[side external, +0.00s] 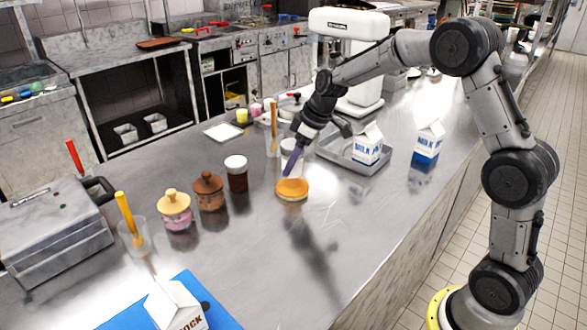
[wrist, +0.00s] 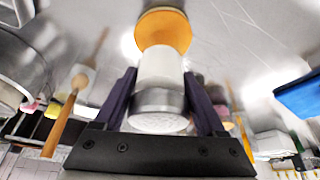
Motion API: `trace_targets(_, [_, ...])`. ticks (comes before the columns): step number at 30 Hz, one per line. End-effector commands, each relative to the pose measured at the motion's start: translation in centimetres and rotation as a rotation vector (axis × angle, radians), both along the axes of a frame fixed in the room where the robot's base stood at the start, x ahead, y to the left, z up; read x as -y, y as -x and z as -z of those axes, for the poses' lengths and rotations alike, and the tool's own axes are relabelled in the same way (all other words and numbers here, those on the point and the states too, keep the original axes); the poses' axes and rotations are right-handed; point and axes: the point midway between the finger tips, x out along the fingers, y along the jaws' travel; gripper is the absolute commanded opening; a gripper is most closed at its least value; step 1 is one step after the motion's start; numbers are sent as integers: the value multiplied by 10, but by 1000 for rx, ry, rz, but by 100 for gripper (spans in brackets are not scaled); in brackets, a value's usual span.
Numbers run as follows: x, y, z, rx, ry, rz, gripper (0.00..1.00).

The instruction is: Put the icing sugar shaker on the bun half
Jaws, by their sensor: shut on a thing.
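The icing sugar shaker is a white cylinder with a metal top (wrist: 160,80), upside or end toward the camera in the wrist view; its white body also shows in the side view (side external: 293,148), partly hidden by a finger. My gripper (side external: 290,170) has purple fingers, one on each side of the shaker in the wrist view (wrist: 160,76), and is shut on it. The bun half (side external: 292,190) is an orange-brown disc on the steel counter, directly below the shaker; it also shows beyond the shaker in the wrist view (wrist: 163,28). I cannot tell whether shaker and bun touch.
A dark jar with a white lid (side external: 236,172), a brown pot (side external: 208,192) and a pink pot (side external: 174,208) stand left of the bun. A metal tray (side external: 340,155) with a milk carton (side external: 369,146) is at the right. The counter in front of the bun is clear.

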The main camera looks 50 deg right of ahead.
Motion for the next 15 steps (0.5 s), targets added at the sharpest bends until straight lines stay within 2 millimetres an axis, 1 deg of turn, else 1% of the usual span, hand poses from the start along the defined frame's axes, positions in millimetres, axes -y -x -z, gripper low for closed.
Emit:
trace_targets(1, [0, 2, 9, -5, -1, -1, 7])
trace_targets(3, [0, 2, 20, -5, 0, 0, 7])
trace_targets(5, [0, 2, 26, -4, -1, 0, 7])
trace_targets(15, [0, 1, 28, -1, 0, -1, 7])
